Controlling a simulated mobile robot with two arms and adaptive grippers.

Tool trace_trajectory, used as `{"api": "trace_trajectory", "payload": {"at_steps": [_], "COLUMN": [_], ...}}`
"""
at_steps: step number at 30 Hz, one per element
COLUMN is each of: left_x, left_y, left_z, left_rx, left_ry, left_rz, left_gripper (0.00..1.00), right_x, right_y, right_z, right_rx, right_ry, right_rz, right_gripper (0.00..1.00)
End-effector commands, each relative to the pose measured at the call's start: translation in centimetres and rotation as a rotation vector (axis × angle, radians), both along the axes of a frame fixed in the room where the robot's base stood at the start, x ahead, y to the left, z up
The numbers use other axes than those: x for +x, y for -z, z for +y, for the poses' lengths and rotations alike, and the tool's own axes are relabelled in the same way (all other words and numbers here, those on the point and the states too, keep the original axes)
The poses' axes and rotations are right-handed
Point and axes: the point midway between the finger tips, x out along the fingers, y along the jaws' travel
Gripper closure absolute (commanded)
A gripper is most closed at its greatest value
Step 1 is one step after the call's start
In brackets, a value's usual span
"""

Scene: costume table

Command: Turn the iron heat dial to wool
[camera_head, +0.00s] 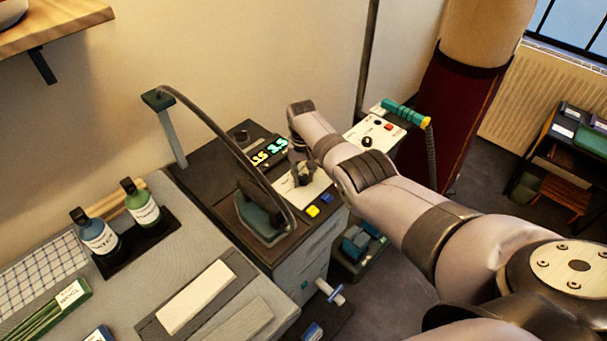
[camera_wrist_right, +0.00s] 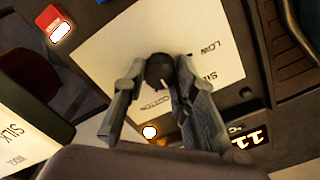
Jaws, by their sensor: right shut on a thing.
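The iron's heat dial (camera_wrist_right: 160,72) is a small dark round knob with a pale pointer mark. It stands on a white label plate (camera_wrist_right: 110,45) printed with LOW, COTTON and a partly covered word starting with SI. The plate also shows in the head view (camera_head: 312,190), where my gripper hides the dial. My right gripper (camera_head: 300,181) reaches down over the plate. In the wrist view its two fingers (camera_wrist_right: 160,84) are shut on the dial, one on each side. The pointer mark is toward the picture's bottom; its exact setting is unclear. My left gripper is not in view.
The iron (camera_head: 262,215) stands left of the plate, with a hose arching over it. Yellow and blue buttons (camera_head: 313,211) are in front. Bottles (camera_head: 142,207) stand at left. Another white panel (camera_head: 372,132) is behind my right arm.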

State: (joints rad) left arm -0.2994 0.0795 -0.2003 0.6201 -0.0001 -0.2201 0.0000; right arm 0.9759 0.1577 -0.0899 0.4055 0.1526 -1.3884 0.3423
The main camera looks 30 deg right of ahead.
Motion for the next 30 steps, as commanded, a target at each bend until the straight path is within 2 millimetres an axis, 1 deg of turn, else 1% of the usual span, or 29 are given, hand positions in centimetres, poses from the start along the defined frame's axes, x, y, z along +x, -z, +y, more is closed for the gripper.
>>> {"api": "trace_trajectory", "payload": {"at_steps": [7, 8, 17, 26, 30], "left_x": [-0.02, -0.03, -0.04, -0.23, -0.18], "left_y": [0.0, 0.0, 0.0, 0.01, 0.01], "left_z": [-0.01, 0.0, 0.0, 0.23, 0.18], "left_rx": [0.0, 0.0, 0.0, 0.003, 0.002], "left_ry": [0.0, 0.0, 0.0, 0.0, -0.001], "left_rz": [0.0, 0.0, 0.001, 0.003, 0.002], "left_gripper": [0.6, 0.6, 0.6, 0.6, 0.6], "right_x": [0.06, 0.06, 0.04, 0.03, 0.1], "right_y": [-0.07, -0.07, -0.04, -0.06, -0.67], "right_z": [0.01, 0.01, 0.01, 0.01, 0.0], "right_rx": [0.0, 0.0, 0.0, 0.0, 0.0], "right_ry": [-0.001, -0.001, -0.001, -0.002, -0.001], "right_rz": [-0.001, -0.001, -0.001, -0.001, -0.002], "right_gripper": [1.0, 0.74, 0.54, 0.54, 0.54]}}
